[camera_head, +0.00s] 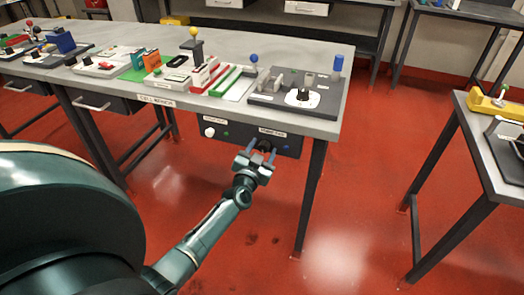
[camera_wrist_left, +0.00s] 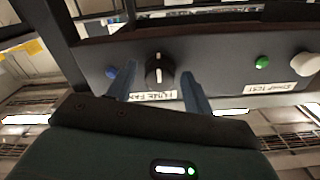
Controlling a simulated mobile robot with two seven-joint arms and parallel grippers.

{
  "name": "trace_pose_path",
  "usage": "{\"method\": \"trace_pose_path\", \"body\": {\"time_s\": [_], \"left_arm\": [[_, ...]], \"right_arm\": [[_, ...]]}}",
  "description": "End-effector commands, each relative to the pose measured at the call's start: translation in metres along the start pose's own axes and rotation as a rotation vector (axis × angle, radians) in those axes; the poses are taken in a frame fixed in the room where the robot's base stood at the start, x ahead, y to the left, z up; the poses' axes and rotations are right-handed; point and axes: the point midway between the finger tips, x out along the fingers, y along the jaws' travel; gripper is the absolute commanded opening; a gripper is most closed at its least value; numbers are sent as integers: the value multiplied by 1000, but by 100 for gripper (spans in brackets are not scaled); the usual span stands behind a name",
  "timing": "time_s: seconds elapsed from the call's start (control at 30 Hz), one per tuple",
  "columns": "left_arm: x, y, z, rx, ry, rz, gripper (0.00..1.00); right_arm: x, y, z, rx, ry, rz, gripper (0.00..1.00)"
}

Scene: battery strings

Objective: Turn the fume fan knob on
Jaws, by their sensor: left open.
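The fume fan knob (camera_wrist_left: 158,72) is a black round knob with a white pointer mark, on a dark panel under the table edge. In the left wrist view it sits between the two blue fingers of my left gripper (camera_wrist_left: 158,88), with gaps on both sides. The mark points to the top of that view. A label (camera_wrist_left: 155,96) reading FUME FAN is beside the knob. In the head view my left gripper (camera_head: 261,152) is open in front of the panel (camera_head: 240,139) and partly covers the knob. My right gripper is not in view.
A blue indicator (camera_wrist_left: 112,72) sits near the knob. A green indicator (camera_wrist_left: 262,62) and a white knob (camera_wrist_left: 305,64) are farther along the panel. The table (camera_head: 310,126) above carries several devices. A table leg (camera_head: 312,190) stands right of the gripper. Red floor is clear beyond.

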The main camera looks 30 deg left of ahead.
Motion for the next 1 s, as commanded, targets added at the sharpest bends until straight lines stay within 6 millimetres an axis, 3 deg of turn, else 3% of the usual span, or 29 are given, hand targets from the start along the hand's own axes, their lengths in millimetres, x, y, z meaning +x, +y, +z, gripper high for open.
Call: {"method": "trace_pose_path", "body": {"time_s": [0.57,1.0], "left_arm": [[0,0,0,0,0,0,7],[0,0,0,-100,0,0,7]], "right_arm": [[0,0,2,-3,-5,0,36],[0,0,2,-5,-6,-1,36]]}}
